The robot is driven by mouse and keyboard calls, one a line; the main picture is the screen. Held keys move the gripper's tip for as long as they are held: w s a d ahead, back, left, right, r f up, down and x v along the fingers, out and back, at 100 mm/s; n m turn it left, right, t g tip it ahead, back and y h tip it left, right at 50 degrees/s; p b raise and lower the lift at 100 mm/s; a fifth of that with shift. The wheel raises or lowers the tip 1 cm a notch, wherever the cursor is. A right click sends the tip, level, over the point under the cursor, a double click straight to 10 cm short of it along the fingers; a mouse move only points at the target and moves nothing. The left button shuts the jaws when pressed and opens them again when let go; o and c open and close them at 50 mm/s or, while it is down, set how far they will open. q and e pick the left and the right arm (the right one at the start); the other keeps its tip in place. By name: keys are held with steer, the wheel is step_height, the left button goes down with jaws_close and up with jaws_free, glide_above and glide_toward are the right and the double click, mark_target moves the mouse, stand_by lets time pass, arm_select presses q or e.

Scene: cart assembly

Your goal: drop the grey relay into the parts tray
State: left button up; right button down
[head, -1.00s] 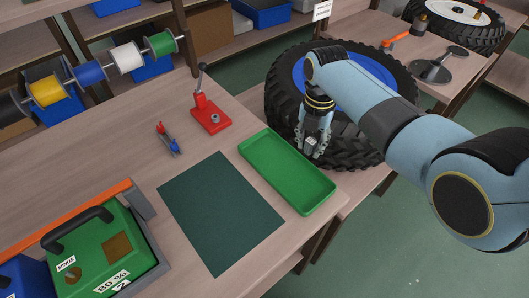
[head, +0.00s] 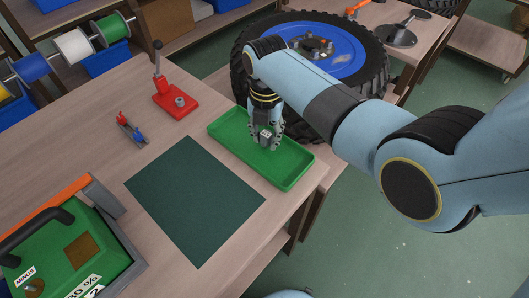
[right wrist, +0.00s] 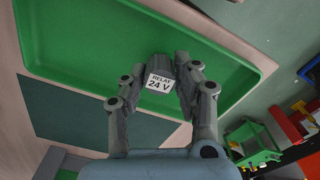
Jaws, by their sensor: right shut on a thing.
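The grey relay (right wrist: 160,72), with a white label reading "RELAY 24 V", is between the fingers of my right gripper (right wrist: 158,90) in the right wrist view. The gripper is shut on it. In the head view my right gripper (head: 267,138) points down over the green parts tray (head: 295,178), and the relay (head: 265,136) shows small at its fingertips. The tray (right wrist: 80,55) lies behind the relay in the right wrist view and looks empty where it shows. My left gripper is not in view.
A dark green mat (head: 195,200) lies left of the tray. A red lever press (head: 175,95) and a small red and blue tool (head: 132,130) stand behind it. A green case (head: 75,250) is at front left. A large wheel (head: 330,50) lies beyond the tray.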

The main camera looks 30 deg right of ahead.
steer(key=shift+r, duration=0.1)
steer(key=c, duration=0.9)
jaws_free()
step_height(320, 180, up, 12)
